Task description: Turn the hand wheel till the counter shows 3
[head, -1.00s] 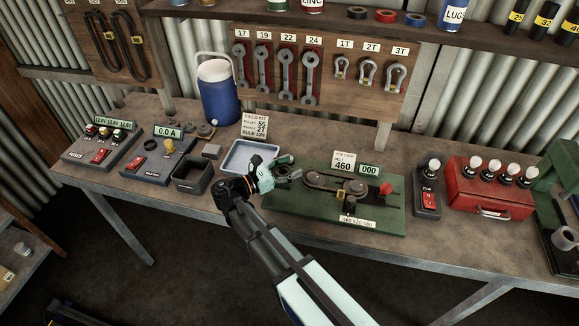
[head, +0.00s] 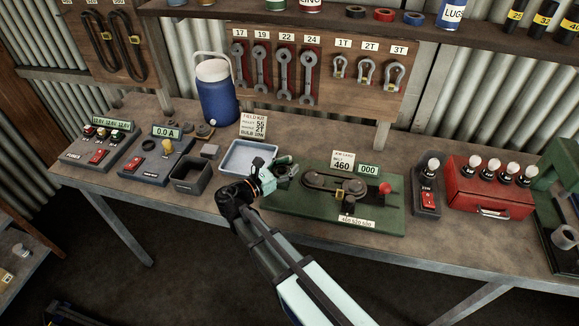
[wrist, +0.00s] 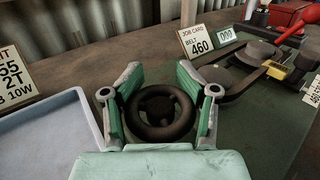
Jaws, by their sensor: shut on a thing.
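The hand wheel (wrist: 160,134) is a dark ring with spokes near the left end of the green belt rig (head: 390,219). In the wrist view it lies between the two fingers of my gripper (wrist: 160,105), one on each side. The gripper is shut on the wheel's rim. In the head view my gripper (head: 280,174) reaches the wheel, which it partly hides. The counter (head: 369,170) reads 000 in green; it also shows in the wrist view (wrist: 226,36).
A job card (head: 342,162) reading belt 460 stands beside the counter. Right of the wheel are pulleys with a belt (head: 318,183) and a lever with a red knob (head: 385,188). A pale blue tray (head: 232,165) lies close on the left, with a grey bin (head: 185,187) beyond.

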